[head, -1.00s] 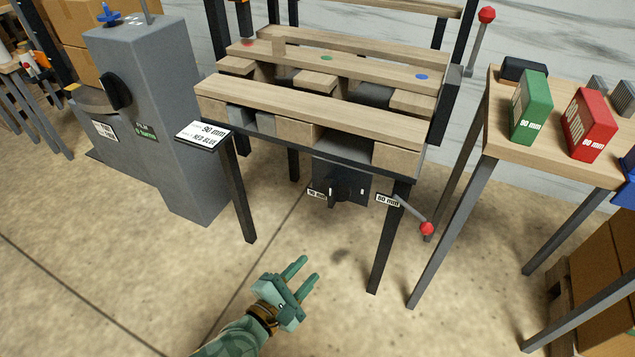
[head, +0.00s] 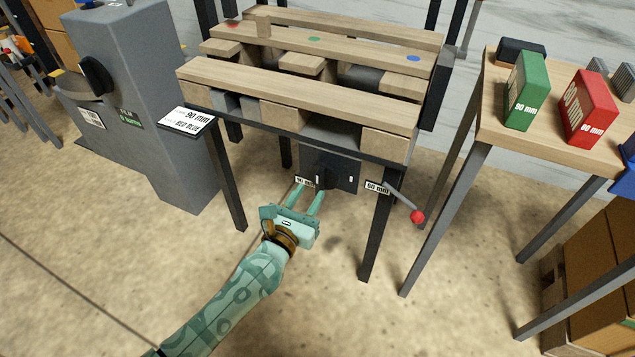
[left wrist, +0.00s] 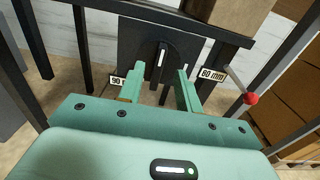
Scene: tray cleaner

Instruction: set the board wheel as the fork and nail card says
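The board wheel, a dark knob (head: 326,177) on a dark panel, sits under the front of the pallet bench. It also shows in the left wrist view (left wrist: 161,62), with an upright white mark. A "90 mm" label (head: 304,183) is at its left and another label (head: 377,188), seemingly "80 mm", at its right. The card (head: 188,120) on the bench corner reads "90 mm" and "RED BLUE". My left gripper (head: 310,188) is open just in front of the knob, its fingers apart on either side in the left wrist view (left wrist: 159,72). My right gripper is out of view.
A red-ended lever (head: 417,216) sticks out right of the panel. The wooden pallet (head: 300,95) lies above on the bench. A grey machine (head: 150,90) stands left; a table with green (head: 527,90) and red boxes (head: 583,105) stands right. Bench legs flank the knob.

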